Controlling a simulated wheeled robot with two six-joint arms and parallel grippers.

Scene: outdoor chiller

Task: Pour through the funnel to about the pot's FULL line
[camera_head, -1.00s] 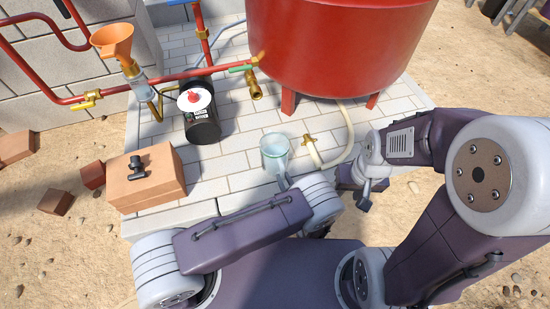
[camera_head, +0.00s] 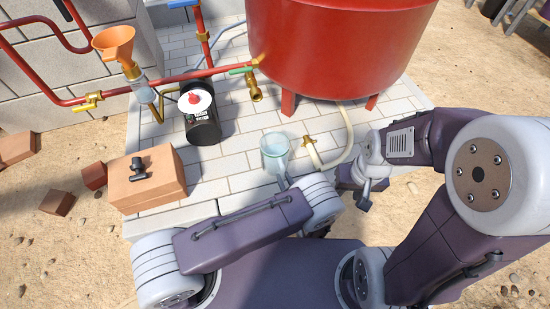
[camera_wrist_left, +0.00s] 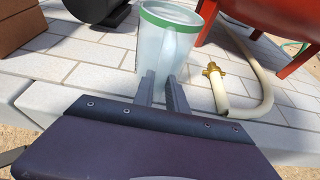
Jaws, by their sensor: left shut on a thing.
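A clear jug (camera_head: 274,158) with a green rim stands upright on the paving, or just above it; I cannot tell which. My left gripper (camera_wrist_left: 163,92) is shut on its handle, and the jug (camera_wrist_left: 163,45) fills the top middle of the left wrist view. Its contents are hard to make out. An orange funnel (camera_head: 114,43) sits above a small clear pot (camera_head: 143,88) on the pipework at upper left. The FULL line is too small to make out. My right gripper (camera_head: 365,196) is right of the jug, apart from it; its jaw state is unclear.
A red tank (camera_head: 335,50) on legs stands behind the jug. A pale hose with a brass fitting (camera_head: 308,141) lies right of it. A black cylinder (camera_head: 202,125), a brick block with a black valve (camera_head: 139,168) and red pipes (camera_head: 185,76) are to the left.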

